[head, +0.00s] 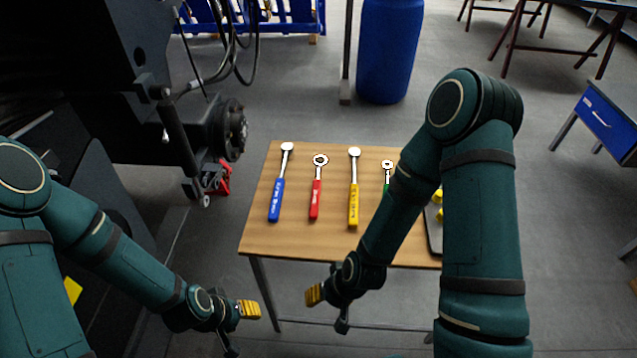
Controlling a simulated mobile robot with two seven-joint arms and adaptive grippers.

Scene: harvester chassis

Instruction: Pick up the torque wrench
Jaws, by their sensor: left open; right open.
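Several wrench-like tools lie in a row on the wooden table (330,243), heads pointing away from me. They are a blue-handled tool (277,199), a red-handled tool (316,200), a yellow-handled tool (353,203) and a green-handled tool (387,170). The red and green ones have ring-shaped heads; the blue and yellow ones have round solid heads. I cannot tell which is the torque wrench. My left gripper (240,328) is open and empty, below and left of the table. My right gripper (328,312) is open and empty, in front of the table's near edge. My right arm hides part of the green handle.
A dark tray (434,232) with yellow pieces sits at the table's right, partly behind my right arm. Dark machinery (100,60) with a hub (228,130) stands close on the left. A blue barrel (388,50) stands behind the table.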

